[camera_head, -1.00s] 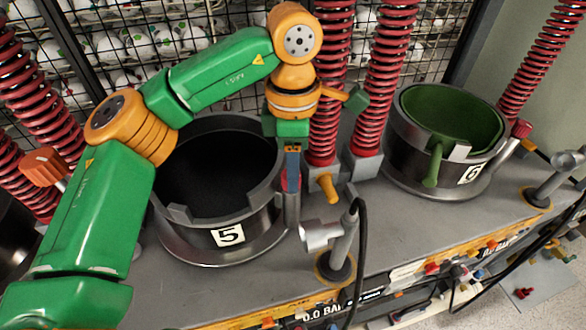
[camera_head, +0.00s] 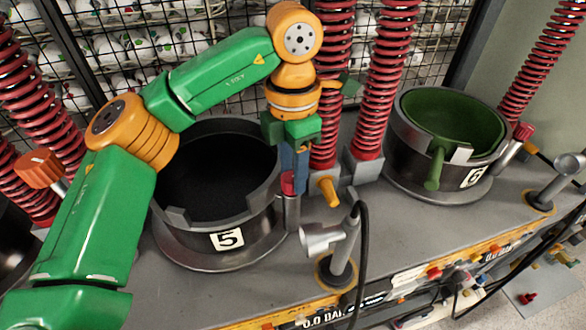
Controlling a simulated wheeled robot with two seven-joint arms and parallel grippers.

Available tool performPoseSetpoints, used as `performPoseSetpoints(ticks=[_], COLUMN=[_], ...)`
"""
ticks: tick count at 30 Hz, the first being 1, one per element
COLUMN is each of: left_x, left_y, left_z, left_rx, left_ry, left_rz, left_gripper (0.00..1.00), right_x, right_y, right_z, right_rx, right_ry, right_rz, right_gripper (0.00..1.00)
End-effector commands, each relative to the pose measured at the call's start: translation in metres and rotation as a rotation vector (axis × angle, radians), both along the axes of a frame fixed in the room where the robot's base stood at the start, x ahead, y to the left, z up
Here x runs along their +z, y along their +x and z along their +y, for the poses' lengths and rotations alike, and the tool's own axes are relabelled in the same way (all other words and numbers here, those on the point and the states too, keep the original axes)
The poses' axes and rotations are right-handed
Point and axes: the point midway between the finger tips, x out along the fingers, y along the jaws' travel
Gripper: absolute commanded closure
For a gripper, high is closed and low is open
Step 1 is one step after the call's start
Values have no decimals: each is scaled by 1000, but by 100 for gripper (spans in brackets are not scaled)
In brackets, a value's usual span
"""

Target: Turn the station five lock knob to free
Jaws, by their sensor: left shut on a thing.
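The station five pot (camera_head: 200,236) is a dark metal cylinder with a "5" label (camera_head: 227,240) on its front. Its inside is dark. My left gripper (camera_head: 290,182) points down at the pot's right rim and is shut on the red lock knob (camera_head: 288,184), which is mostly hidden by the fingers. A metal stem (camera_head: 292,212) shows below the knob. The knob's marking cannot be read. My right gripper does not show.
Station six (camera_head: 440,165), with a green bowl inside, stands at the right. A metal nozzle post (camera_head: 342,248) with a black hose stands in front of the gripper. An orange-yellow handle (camera_head: 327,190) and red springs (camera_head: 378,90) are close behind.

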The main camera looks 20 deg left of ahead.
Motion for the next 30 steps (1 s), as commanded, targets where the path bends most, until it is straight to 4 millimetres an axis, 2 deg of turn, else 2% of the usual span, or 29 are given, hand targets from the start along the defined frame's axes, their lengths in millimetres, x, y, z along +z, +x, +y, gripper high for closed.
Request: performPoseSetpoints(ticks=[11,12,14,15,30], left_x=[1,1,1,1,0], left_y=[1,1,0,0,0], left_z=[0,0,0,0,0], left_rx=[6,6,5,5,-8], left_ry=[-1,-1,-1,-1,1], left_rz=[-4,-4,-3,-2,-1], left_gripper=[100,48,32,29,29], right_x=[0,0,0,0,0], right_y=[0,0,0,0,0], right_z=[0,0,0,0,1], right_rx=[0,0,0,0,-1], right_ry=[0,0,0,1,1], right_rz=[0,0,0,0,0], right_gripper=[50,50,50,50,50])
